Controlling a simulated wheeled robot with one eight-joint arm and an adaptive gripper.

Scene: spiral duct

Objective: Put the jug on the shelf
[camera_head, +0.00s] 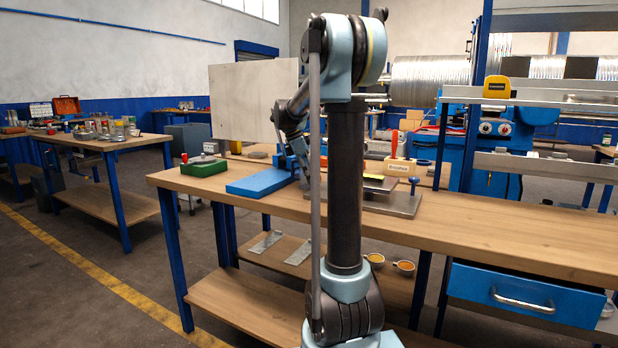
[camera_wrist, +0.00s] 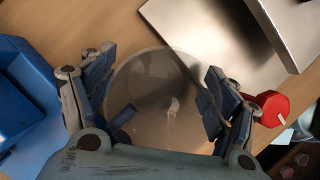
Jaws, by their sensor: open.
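A clear, see-through round vessel (camera_wrist: 150,85), which looks like the jug, stands on the wooden bench in the wrist view, seen from above. My gripper (camera_wrist: 160,95) is open, its blue-grey fingers on either side of the vessel. I cannot tell whether they touch it. In the head view my arm hides the vessel and most of my gripper. A rack with pale metal shelves (camera_head: 540,97) rises at the right behind the bench. The bench also has a wooden lower shelf (camera_head: 225,305). I cannot tell which shelf is the task's.
The workbench (camera_head: 500,232) is clear at its right. A blue block-like thing (camera_head: 262,182), a green box (camera_head: 204,168) and a steel plate (camera_head: 405,203) lie around the gripper. A red knob (camera_wrist: 272,107) is close to the right finger. Two cups (camera_head: 403,267) sit below.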

